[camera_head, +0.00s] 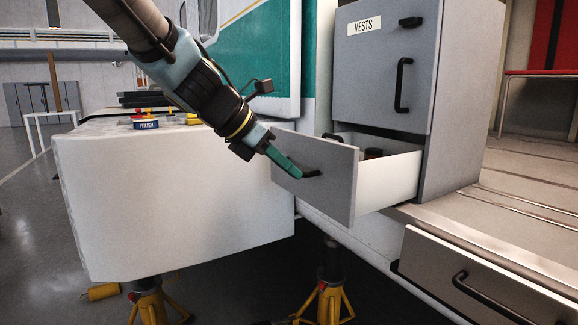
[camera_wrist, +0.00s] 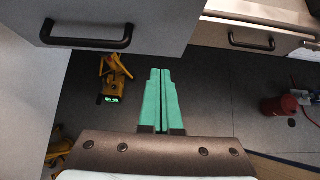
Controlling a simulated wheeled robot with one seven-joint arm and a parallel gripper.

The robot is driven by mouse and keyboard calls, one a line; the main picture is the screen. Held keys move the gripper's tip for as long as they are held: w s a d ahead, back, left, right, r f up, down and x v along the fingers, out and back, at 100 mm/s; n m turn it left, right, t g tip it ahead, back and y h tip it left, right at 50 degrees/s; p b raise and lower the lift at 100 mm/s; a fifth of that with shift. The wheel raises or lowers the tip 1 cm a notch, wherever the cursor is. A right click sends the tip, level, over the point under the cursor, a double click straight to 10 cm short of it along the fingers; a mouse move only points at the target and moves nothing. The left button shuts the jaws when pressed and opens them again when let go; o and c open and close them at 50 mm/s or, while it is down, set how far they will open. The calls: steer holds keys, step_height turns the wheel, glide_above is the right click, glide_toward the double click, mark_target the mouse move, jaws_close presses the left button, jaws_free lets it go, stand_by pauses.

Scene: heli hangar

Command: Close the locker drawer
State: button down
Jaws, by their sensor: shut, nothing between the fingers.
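The grey locker (camera_head: 385,75) with a "VESTS" label stands at the upper right. Its bottom drawer (camera_head: 335,190) is pulled out, with a white side wall and a black handle; a dark item shows inside. My gripper (camera_head: 298,175) has green fingers, shut and empty, at the drawer front beside the handle (camera_head: 312,174). In the wrist view the fingers (camera_wrist: 161,75) point past the drawer front (camera_wrist: 150,12), whose handle (camera_wrist: 87,36) is at the upper left. Whether the fingers touch the drawer front I cannot tell.
A second drawer (camera_head: 480,280) with a black handle sits lower, at the bottom right. A large white block (camera_head: 170,200) stands left of the drawer. Yellow stands (camera_head: 330,300) are on the floor beneath. A red canister (camera_wrist: 280,105) is on the floor at right.

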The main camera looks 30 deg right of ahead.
mark_target(333, 190)
steer(key=d+f, duration=0.1)
steer(key=d, duration=0.1)
steer(key=d+f, duration=0.1)
steer(key=d, duration=0.2)
steer(key=d+f, duration=0.2)
steer(key=d, duration=0.1)
steer(key=shift+s+f, duration=0.1)
steer(key=shift+s, duration=0.1)
steer(key=shift+d, duration=0.2)
steer(key=shift+p, duration=0.3)
